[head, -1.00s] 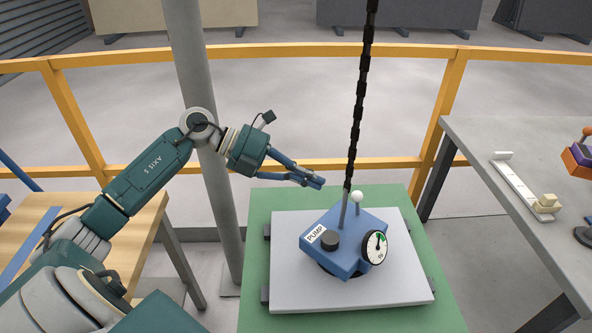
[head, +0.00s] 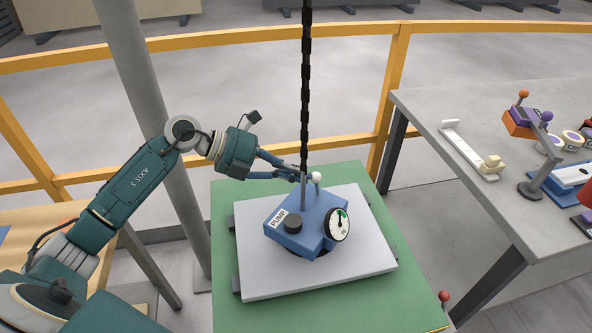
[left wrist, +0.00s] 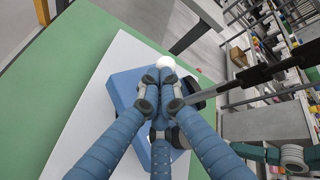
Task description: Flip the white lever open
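A blue pump box (head: 308,225) with a black cap and a round gauge sits on a light grey slab (head: 270,280). The white lever's ball end (head: 317,177) shows at the back of the box, beside a grey post. It also shows in the left wrist view (left wrist: 166,62), just past the fingertips; its stem is mostly hidden there. My left gripper (head: 298,172) has its blue fingertips beside the post and close to the white ball. The fingers (left wrist: 160,82) converge at their tips; contact and how far they are closed are unclear. My right gripper is not in view.
A black chain (head: 305,90) hangs down to the post, close to the left fingers. The slab lies on a green table (head: 240,200). A red knob (head: 444,296) stands at its right edge. A grey table (head: 440,110) with several devices is at right. A yellow railing (head: 385,110) runs behind.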

